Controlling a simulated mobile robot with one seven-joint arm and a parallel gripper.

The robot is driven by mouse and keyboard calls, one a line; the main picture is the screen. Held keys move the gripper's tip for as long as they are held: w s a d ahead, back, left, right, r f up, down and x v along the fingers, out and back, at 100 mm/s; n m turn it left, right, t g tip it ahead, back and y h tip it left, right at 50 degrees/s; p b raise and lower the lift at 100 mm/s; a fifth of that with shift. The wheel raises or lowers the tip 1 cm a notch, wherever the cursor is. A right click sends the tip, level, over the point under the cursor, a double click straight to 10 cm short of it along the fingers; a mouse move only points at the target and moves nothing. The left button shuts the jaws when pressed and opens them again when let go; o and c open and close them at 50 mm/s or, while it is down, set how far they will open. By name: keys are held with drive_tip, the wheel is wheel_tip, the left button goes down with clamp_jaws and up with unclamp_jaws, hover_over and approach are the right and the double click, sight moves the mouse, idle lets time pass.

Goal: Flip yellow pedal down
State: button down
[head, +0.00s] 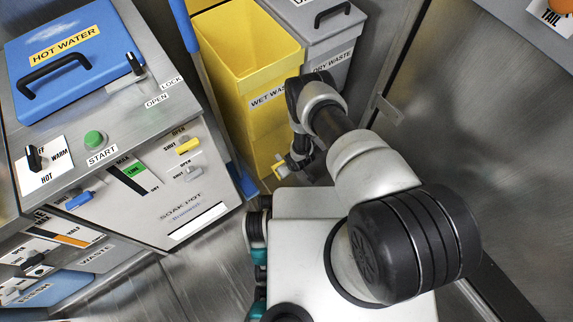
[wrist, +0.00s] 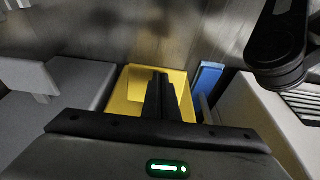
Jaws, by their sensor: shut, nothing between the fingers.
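A small yellow and pale piece (head: 280,167), which looks like the yellow pedal, shows low at the front of the yellow WET WASTE bin (head: 255,125) in the head view. My gripper (head: 297,161) is low beside it, partly hidden by my arm. I cannot tell whether they touch. In the wrist view my black fingers (wrist: 161,92) are together and empty, in front of a yellow surface (wrist: 135,92). I cannot tell there which part is the pedal or how it is tilted.
The grey DRY WASTE bin (head: 325,40) stands right of the yellow bin. A blue upright strip (head: 205,80) and the SOAK POT cabinet (head: 180,200) are to its left. A metal wall (head: 480,130) closes the right side. Bare metal floor (head: 205,265) shows in front of the cabinet.

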drive_tip(key=shift+r, duration=0.1)
drive_tip(key=shift+r+p, duration=0.55)
drive_tip(key=shift+r, duration=0.25)
drive_tip(key=shift+w, duration=0.1)
drive_tip(key=shift+r, duration=0.1)
